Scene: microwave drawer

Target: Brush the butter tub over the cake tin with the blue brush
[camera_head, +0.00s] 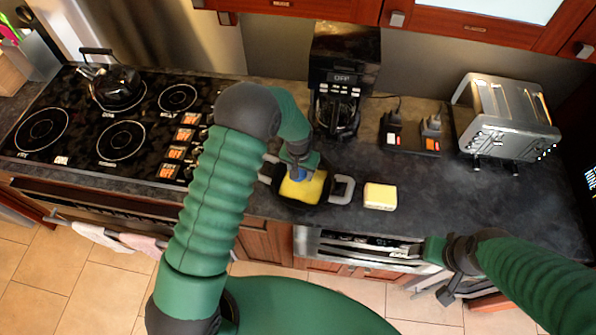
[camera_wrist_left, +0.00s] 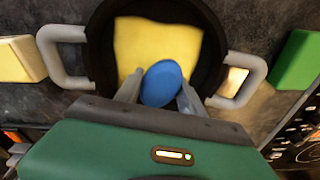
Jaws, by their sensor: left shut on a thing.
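The cake tin is a dark round pan (camera_head: 318,197) with two grey side handles on the counter. A yellow cake-like slab (camera_wrist_left: 155,45) lies inside it. The butter tub seems to be the pale yellow block (camera_head: 380,196) just right of the tin; it also shows at the left edge of the left wrist view (camera_wrist_left: 20,58). My left gripper (camera_head: 298,172) is above the tin, shut on the blue brush (camera_wrist_left: 162,84). The brush's blue end shows between the fingers; its bristles are hidden. My right gripper (camera_head: 447,293) hangs low in front of the counter, its fingers unclear.
A black coffee maker (camera_head: 342,75) stands behind the tin. A silver toaster (camera_head: 505,115) is at the right. A hob with a kettle (camera_head: 110,85) is at the left. A drawer (camera_head: 365,247) shows below the counter edge. The counter right of the yellow block is clear.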

